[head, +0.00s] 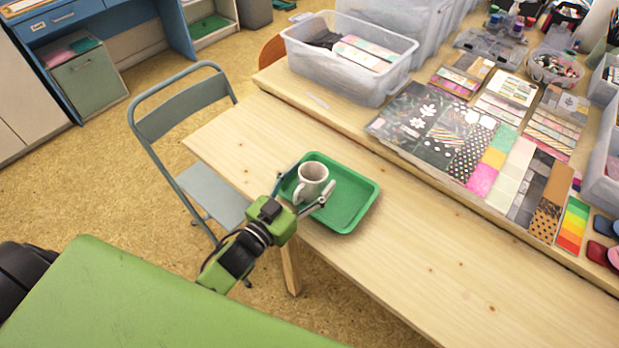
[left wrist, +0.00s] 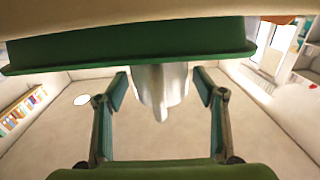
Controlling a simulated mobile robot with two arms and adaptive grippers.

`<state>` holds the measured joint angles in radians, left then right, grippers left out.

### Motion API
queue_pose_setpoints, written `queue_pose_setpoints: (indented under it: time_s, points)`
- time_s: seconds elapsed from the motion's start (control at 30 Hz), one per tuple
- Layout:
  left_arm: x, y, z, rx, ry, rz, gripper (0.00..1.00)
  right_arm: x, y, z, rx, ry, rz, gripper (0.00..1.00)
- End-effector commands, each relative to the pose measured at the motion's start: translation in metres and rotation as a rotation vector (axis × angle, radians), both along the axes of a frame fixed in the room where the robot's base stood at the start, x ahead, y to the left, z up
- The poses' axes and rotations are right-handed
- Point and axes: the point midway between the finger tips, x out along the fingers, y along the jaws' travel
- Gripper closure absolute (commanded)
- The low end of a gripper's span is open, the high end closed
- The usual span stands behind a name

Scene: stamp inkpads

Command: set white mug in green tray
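The white mug (head: 309,184) stands upright in the left part of the green tray (head: 352,215), which lies on the wooden table. My left gripper (head: 302,194) is at the mug with one finger on each side of it. In the left wrist view, the mug (left wrist: 162,92) shows between the two fingers of the left gripper (left wrist: 161,82), with a gap on both sides, so the gripper is open. The tray's rim (left wrist: 110,48) crosses the top of that view. My right gripper is not in view.
A folding chair (head: 165,122) stands left of the table. Sheets of patterned paper (head: 445,130) and a clear plastic bin (head: 345,80) lie along the back of the table (head: 420,265). The front right of the table is bare.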

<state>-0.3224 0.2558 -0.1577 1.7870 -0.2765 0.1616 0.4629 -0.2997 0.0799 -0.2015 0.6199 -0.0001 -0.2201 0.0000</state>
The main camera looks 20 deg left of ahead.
Motion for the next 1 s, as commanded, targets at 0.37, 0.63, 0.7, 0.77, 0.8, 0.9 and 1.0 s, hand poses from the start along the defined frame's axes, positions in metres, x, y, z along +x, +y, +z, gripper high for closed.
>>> queue_pose_setpoints:
  time_s: [0.37, 0.63, 0.7, 0.77, 0.8, 0.9, 1.0]
  points:
    - [-0.003, 0.001, 0.004, 0.0, 0.003, 0.0, 0.37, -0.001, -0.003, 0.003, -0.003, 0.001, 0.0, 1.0]
    - [-0.05, 0.014, 0.002, -0.001, 0.004, 0.0, 0.37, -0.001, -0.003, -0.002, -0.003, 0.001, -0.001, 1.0]
    - [-0.064, 0.018, 0.003, 0.001, 0.005, 0.001, 0.37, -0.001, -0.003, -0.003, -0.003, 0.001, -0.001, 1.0]
    - [-0.075, 0.021, 0.002, 0.0, 0.004, 0.0, 0.37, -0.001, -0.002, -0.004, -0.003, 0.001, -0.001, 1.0]
    - [-0.082, 0.023, 0.003, -0.001, 0.005, 0.001, 0.37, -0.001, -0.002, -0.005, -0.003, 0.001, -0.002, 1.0]
    - [-0.096, 0.028, 0.003, 0.0, 0.003, 0.001, 0.37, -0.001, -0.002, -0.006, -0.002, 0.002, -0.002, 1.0]
    - [-0.107, 0.031, 0.004, 0.001, 0.002, 0.001, 0.37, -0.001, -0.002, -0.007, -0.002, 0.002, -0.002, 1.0]
